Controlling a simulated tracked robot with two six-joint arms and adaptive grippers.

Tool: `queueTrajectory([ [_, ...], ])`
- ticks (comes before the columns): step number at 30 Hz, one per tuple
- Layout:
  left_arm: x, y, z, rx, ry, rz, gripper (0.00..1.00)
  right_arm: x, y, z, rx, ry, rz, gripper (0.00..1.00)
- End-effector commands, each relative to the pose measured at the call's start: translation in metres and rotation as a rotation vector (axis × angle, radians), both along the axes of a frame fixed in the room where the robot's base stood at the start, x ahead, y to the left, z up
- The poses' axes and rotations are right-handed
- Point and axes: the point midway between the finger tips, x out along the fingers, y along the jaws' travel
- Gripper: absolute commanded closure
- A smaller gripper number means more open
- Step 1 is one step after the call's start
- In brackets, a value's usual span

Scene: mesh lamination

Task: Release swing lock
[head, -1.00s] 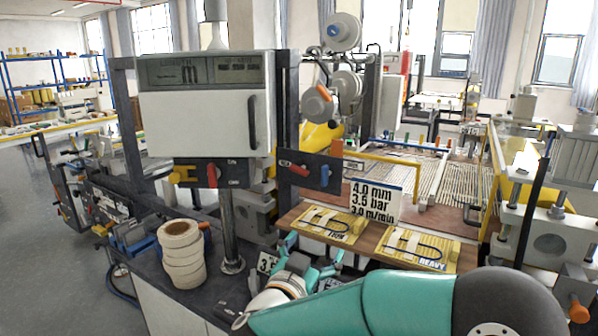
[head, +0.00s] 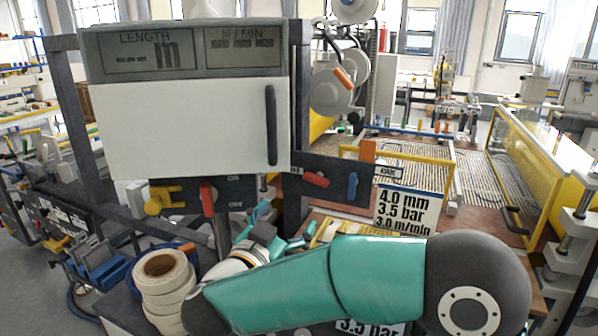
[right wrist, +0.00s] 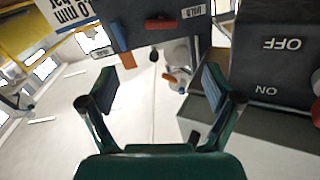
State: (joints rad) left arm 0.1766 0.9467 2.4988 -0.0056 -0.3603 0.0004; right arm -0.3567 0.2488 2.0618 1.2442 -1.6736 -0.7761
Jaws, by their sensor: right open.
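My right gripper (head: 277,229) is partly hidden behind its own teal arm, below the control panels. In the right wrist view my right gripper (right wrist: 157,92) is open, with nothing between its fingers. A dark panel (head: 335,178) carries a red lever (head: 315,179) and a blue lever (head: 352,186). In the right wrist view the red lever (right wrist: 161,23) and blue lever (right wrist: 119,36) show beyond the fingertips, apart from them. A yellow handle (head: 166,200) and a red ON/OFF switch (head: 207,199) sit under the display box. No readable label names the swing lock. My left gripper is out of view.
The display box (head: 190,125) hangs above the gripper on a dark frame. A stack of cream rolls (head: 162,285) stands to the left. A sign (head: 408,208) and yellow guard rail (head: 450,180) are to the right. The ON/OFF box (right wrist: 275,60) is close beside the right wrist.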

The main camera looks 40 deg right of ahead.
Motion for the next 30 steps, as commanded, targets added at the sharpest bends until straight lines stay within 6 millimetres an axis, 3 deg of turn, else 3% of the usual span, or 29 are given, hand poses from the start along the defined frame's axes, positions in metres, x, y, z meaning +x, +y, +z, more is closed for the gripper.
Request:
queueTrajectory([
  [8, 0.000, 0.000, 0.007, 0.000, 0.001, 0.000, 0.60, 0.009, -0.023, 0.001, 0.000, 0.001, -0.009, 0.10],
  [21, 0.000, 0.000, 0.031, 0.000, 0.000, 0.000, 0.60, 0.051, -0.104, 0.001, 0.000, 0.004, -0.009, 0.10],
  [30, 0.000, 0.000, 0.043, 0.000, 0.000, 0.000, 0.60, 0.073, -0.142, 0.001, 0.000, 0.001, -0.002, 0.10],
])
